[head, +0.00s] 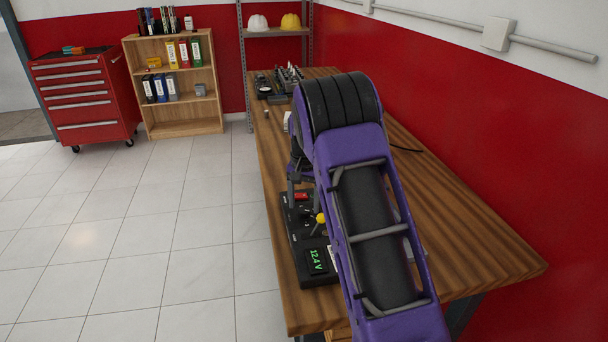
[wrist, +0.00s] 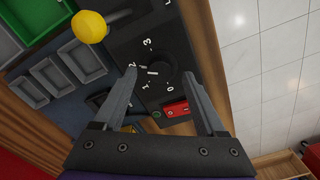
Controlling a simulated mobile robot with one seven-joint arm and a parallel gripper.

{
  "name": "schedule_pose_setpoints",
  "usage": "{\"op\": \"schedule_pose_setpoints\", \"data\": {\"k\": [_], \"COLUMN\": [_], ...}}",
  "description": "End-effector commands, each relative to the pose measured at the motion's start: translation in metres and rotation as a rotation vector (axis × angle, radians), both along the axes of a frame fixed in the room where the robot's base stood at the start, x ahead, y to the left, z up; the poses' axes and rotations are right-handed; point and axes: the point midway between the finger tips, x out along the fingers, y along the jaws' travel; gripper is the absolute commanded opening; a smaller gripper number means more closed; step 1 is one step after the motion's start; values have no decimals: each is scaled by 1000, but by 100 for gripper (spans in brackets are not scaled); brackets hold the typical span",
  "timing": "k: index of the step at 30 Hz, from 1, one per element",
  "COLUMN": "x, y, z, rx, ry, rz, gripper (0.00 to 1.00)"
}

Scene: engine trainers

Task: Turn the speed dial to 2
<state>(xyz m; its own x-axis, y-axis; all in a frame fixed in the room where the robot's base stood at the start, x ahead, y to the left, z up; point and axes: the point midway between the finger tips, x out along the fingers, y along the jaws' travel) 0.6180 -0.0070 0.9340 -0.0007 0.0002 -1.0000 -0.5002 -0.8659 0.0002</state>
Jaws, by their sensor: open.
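The speed dial (wrist: 166,76) is a dark round knob on a black panel, with white figures 0 to 3 around it in the wrist view. A small white mark shows at its left side, but I cannot tell surely which figure it points to. My gripper (wrist: 160,73) is open, with one finger on each side of the dial. I cannot tell whether the fingers touch it. In the head view the black control panel (head: 296,251) lies on the bench, and my purple arm hides the dial.
A yellow ball knob (wrist: 89,27) on a lever stands near the dial. A red switch (wrist: 176,109) sits by the dial. A green display (head: 317,261) reads 12.4V. Grey and green trays (wrist: 54,80) lie beside the panel. The wooden bench (head: 480,255) is clear at right.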

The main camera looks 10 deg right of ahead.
Motion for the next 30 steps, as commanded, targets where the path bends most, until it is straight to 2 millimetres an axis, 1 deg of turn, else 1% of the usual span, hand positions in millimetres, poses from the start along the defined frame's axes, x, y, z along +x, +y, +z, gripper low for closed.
{"op": "schedule_pose_setpoints", "data": {"k": [1, 5, 12, 18, 21, 24, 30], "x": [1, 1, 1, 1, 1, 0, 0], "y": [0, 0, 0, 0, 0, 0, 0], "z": [12, 42, 102, 139, 151, 157, 159], "rx": [0, 0, -1, 0, 0, 0, 0], "ry": [-4, -7, -6, -4, -4, -2, -2], "rz": [0, 1, 0, -1, -1, -1, 0], "gripper": [73, 73, 73, 73, 73, 73, 73]}}
